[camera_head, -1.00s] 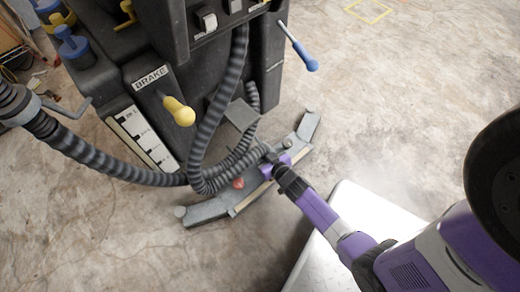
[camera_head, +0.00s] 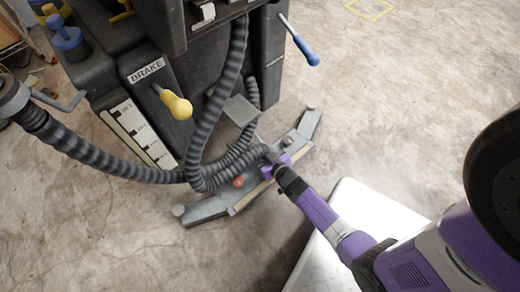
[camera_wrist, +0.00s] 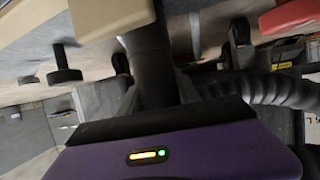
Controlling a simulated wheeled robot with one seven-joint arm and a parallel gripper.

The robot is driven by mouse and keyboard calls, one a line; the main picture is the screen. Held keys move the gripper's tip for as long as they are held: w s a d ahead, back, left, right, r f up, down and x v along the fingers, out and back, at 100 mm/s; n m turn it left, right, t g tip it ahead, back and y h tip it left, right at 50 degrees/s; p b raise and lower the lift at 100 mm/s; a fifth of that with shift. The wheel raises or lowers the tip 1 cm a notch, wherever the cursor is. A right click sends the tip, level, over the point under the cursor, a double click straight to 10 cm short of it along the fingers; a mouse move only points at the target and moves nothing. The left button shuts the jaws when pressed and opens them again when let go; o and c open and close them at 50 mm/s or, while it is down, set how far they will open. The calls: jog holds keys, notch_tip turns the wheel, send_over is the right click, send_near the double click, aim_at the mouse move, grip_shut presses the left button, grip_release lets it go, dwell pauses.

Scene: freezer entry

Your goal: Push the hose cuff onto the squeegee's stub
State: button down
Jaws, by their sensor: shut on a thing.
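The squeegee (camera_head: 205,210) is a grey bent bar on the floor in front of the machine. A dark ribbed hose (camera_head: 205,115) loops down from the machine to its middle. My gripper (camera_head: 275,166), purple and dark, is at the squeegee's middle, shut on the hose's end, where the cuff (camera_head: 262,152) is. The stub cannot be made out in the head view, and whether the cuff is on it is unclear. In the wrist view, a dark upright tube (camera_wrist: 152,62) stands beyond my purple gripper body, and the ribbed hose (camera_wrist: 265,90) runs off to the right.
A red knob (camera_head: 238,181) sits on the squeegee near my gripper. Bare concrete floor (camera_head: 400,110) lies open to the right.

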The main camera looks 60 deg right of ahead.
aim_at(264, 159)
jog(key=c, duration=0.8)
grip_release()
jog(key=shift+s, duration=0.1)
jog(key=p+v, duration=0.3)
jog(key=v, duration=0.4)
jog(key=shift+s+r+p, duration=0.15)
jog(key=shift+s+p, duration=0.05)
jog(key=shift+p, duration=0.15)
jog(key=shift+a, duration=0.1)
